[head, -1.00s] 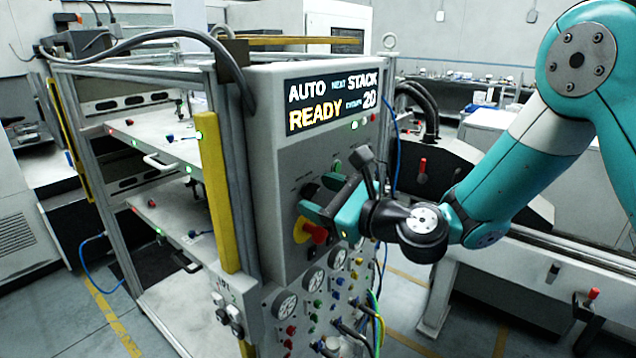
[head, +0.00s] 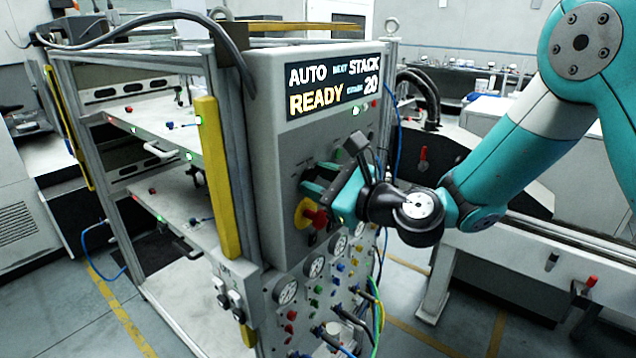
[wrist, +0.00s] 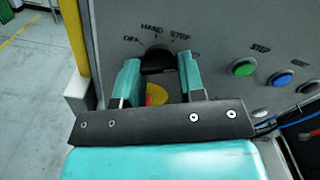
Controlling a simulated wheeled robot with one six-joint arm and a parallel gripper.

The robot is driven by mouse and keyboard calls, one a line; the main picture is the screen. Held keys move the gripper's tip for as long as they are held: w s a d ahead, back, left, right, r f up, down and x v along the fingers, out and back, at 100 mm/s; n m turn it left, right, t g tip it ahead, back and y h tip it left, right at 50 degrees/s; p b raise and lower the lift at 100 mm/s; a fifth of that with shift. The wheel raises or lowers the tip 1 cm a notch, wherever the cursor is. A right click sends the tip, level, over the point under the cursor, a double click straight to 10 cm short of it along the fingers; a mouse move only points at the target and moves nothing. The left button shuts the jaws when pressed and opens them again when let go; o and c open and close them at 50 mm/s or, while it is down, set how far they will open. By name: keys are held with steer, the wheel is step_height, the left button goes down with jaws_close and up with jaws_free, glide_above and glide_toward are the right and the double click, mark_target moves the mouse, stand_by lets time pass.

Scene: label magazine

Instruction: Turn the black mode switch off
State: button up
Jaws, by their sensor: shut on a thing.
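The black mode switch (wrist: 157,61) is a round dark knob on the grey panel in the wrist view. The printed labels OFF, HAND and STEP arc above it, with another label at right partly covered by a finger. My gripper (wrist: 160,74) has its two teal fingers on either side of the knob and is shut on it. In the head view my gripper (head: 316,181) reaches the panel face from the right, and its fingers hide most of the switch. I cannot tell which label the knob points to.
A red emergency stop on a yellow plate (head: 304,214) sits just below my fingers. A green button (wrist: 243,68) and a blue button (wrist: 283,78) are to the right. The lit display (head: 335,92) reads AUTO and READY. Gauges and hoses fill the panel below.

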steer(key=n+b, duration=0.2)
steer(key=n, duration=0.2)
steer(key=shift+b, duration=0.35)
steer(key=n+b, duration=0.3)
steer(key=shift+w+d+n, duration=0.1)
steer(key=shift+n, duration=0.2)
steer(key=n+b, duration=0.3)
steer(key=shift+n, duration=0.3)
steer(key=n+b, duration=0.3)
steer(key=b, duration=0.1)
steer(key=shift+n, duration=0.3)
steer(key=n+b, duration=0.6)
steer(key=b, duration=0.1)
steer(key=shift+b, duration=0.35)
steer(key=n+b, duration=0.5)
steer(key=shift+r, duration=0.2)
steer(key=shift+n+b, duration=0.3)
steer(key=o, duration=0.9)
steer(key=shift+r, duration=0.1)
